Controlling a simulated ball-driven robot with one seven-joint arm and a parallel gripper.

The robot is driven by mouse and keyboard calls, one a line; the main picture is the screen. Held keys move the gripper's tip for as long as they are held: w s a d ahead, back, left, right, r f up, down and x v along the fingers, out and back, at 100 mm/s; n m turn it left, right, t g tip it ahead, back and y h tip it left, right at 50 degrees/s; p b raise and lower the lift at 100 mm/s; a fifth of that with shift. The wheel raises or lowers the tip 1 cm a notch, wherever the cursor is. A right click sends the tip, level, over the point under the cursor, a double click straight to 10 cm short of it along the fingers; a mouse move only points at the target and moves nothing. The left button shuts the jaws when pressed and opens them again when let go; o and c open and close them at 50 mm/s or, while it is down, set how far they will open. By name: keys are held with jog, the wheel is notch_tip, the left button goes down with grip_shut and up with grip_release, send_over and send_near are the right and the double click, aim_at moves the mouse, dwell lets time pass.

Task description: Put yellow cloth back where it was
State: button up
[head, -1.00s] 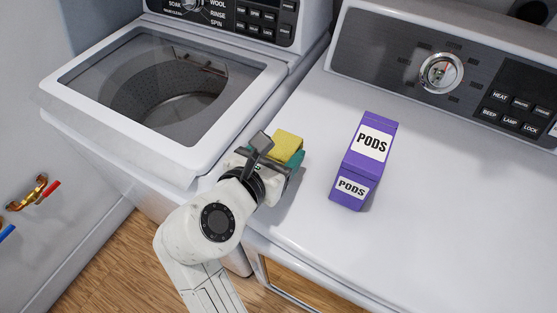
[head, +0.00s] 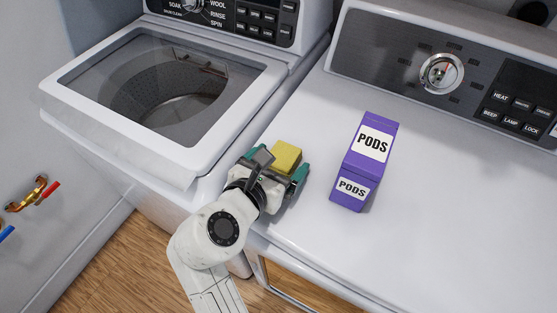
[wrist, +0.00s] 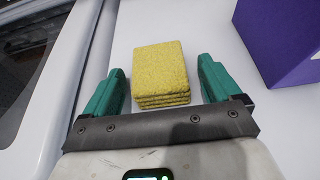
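The yellow cloth (head: 285,155) is a folded, layered square lying on the white dryer top near its left front edge. In the wrist view the cloth (wrist: 161,75) sits between the two green fingers, with a clear gap on each side. My gripper (head: 278,170) is open, its fingers apart on either side of the cloth; it also shows in the wrist view (wrist: 168,90). The near part of the cloth is partly hidden by my gripper in the head view.
A purple PODS box (head: 364,162) stands on the dryer top (head: 450,200) to the right of the cloth. The washer (head: 165,85), with a glass lid, is at the left. The dryer top right of the box is clear.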

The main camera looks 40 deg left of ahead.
jog(key=shift+r, duration=0.1)
jog(key=shift+s+r, duration=0.15)
jog(key=shift+s, duration=0.05)
jog(key=v, duration=1.1)
jog(key=shift+s+d+p, duration=0.15)
jog(key=shift+s+p, duration=0.15)
